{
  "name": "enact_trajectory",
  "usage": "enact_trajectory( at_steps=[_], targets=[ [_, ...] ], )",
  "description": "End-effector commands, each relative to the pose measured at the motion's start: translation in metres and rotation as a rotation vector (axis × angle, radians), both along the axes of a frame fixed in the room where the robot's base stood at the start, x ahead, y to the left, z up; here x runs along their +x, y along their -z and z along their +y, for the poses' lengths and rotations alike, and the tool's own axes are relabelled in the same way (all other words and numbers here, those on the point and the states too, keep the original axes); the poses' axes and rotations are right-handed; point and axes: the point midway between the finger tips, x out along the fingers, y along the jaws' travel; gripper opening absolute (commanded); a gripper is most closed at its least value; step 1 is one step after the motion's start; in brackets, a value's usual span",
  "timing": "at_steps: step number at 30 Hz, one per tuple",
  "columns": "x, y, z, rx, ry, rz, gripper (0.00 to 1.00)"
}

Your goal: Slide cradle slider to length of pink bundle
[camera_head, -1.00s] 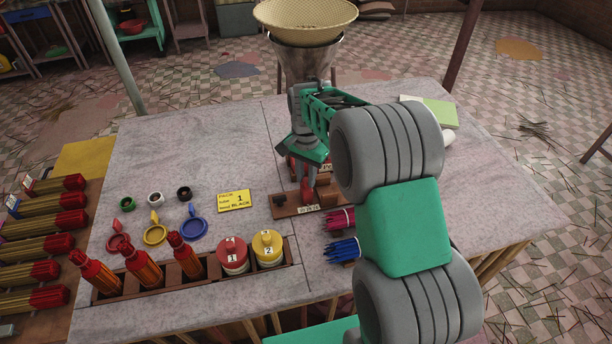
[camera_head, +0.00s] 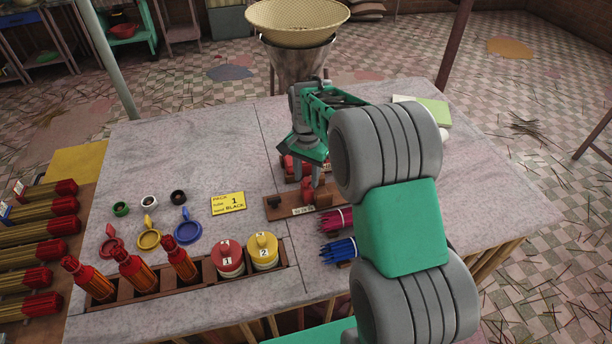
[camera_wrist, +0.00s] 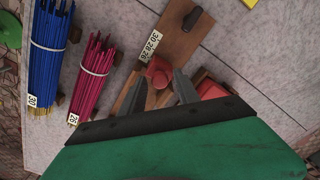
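The pink bundle (camera_head: 337,220) lies on the table right of the cradle. In the wrist view the pink bundle (camera_wrist: 97,68) has a white band and a tag that reads 26. The cradle (camera_head: 276,210) is a brown wooden board; the wrist view shows the cradle (camera_wrist: 180,38) with a strip marked 30, 28, 26. Its red slider (camera_wrist: 159,74) is by the strip's 26 end; the slider (camera_head: 308,189) is partly hidden in the head view. My gripper (camera_wrist: 160,84) is open, its fingers on either side of the slider, with no clear contact visible.
A blue bundle (camera_wrist: 50,50) tagged 30 lies beside the pink one. A metal funnel (camera_head: 296,62) stands behind my gripper. A yellow card (camera_head: 228,203), coloured lids and a wooden rack (camera_head: 205,270) with bottles and jars are to the left. Table between rack and funnel is mostly clear.

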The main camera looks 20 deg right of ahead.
Motion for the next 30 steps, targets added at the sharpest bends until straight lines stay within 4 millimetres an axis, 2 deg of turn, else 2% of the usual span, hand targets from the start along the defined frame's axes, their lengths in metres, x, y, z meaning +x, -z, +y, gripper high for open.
enact_trajectory(
  at_steps=[11,21,25,30],
  targets=[
    [0.0,-0.004,0.0,0.0,0.0,0.0,0.45],
    [0.001,-0.066,0.0,0.0,0.0,-0.003,0.45],
    [0.0,-0.077,0.0,0.0,0.0,0.0,0.45],
    [0.0,-0.078,0.0,0.0,0.0,0.0,0.45]
  ],
)
